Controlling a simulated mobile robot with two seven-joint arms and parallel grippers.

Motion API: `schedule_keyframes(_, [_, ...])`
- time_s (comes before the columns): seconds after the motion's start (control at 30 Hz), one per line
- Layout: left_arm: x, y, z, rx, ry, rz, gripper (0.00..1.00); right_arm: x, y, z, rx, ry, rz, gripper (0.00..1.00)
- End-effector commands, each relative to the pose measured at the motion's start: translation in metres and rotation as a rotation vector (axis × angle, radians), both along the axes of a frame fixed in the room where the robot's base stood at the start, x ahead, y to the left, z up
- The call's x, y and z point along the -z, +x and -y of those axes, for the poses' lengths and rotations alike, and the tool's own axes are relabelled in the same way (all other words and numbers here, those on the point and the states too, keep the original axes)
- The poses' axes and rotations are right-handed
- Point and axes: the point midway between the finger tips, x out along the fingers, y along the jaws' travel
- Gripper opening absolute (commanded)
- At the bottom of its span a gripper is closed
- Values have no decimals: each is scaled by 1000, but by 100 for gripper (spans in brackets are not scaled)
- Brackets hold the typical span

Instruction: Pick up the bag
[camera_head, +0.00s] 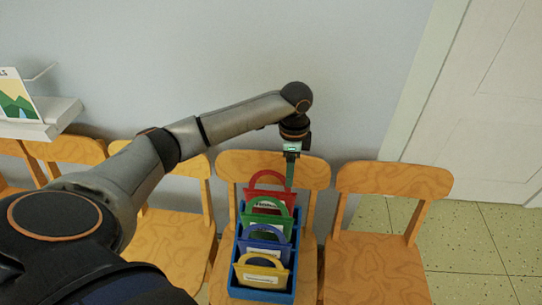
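Several flat bags with loop handles stand in a row in a blue crate (293,268) on a wooden chair. From back to front they are a red bag (268,197), a green bag (264,219), a blue bag (262,247) and a yellow bag (261,276). My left gripper (290,182) points down at the back right of the crate, beside the handles of the red and green bags. It is seen edge-on, so I cannot tell whether its fingers are open or touch a bag. My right gripper is out of view.
A wooden chair (375,270) stands to the right and more chairs (166,241) stand to the left, along a pale wall. A white shelf (38,122) with a picture card is at the far left. Tiled floor (465,242) and a door (485,100) are at the right.

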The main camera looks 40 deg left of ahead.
Motion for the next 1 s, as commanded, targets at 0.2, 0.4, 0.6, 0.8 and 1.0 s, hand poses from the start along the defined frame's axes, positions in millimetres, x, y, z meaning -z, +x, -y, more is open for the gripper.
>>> schedule_keyframes(0.2, [39, 0, 1, 0, 0, 0, 70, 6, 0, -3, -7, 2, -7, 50])
schedule_keyframes(0.4, [53, -1, 1, 0, 0, 1, 70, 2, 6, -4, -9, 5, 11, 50])
schedule_keyframes(0.6, [84, -3, 2, 0, 0, 0, 70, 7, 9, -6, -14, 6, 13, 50])
schedule_keyframes(0.8, [98, -2, 2, 0, 1, 3, 70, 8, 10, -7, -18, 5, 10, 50])
schedule_keyframes(1.0, [98, -2, 2, 0, 0, 4, 70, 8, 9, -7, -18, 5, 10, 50])
